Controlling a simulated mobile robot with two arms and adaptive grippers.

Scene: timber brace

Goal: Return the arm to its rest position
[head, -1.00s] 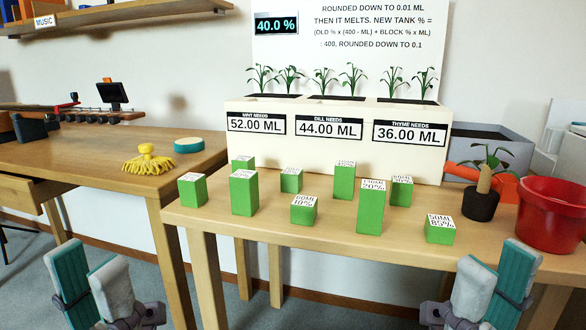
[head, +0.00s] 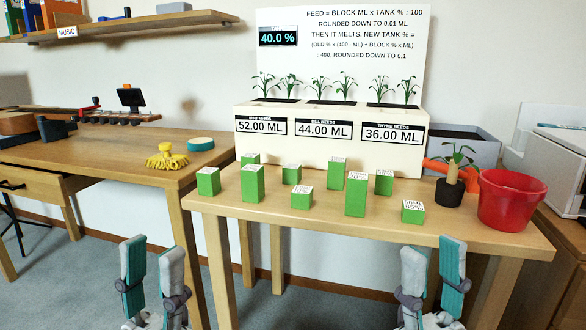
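My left gripper (head: 152,252) is at the lower left of the head view, in front of the tables. Its two fingers point up and stand apart, with nothing between them. My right gripper (head: 432,252) is at the lower right, in front of the near edge of the wooden table (head: 330,216). Its fingers also point up, apart and empty. Several green blocks with white labelled tops stand on the table, among them a tall one (head: 356,198) and a short one (head: 413,213). Both grippers are clear of the blocks.
A white planter (head: 335,155) with seedlings stands behind the blocks, below a sign with a 40.0 % display (head: 278,36). A red bucket (head: 513,202) and a potted plant (head: 450,188) stand at the table's right.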

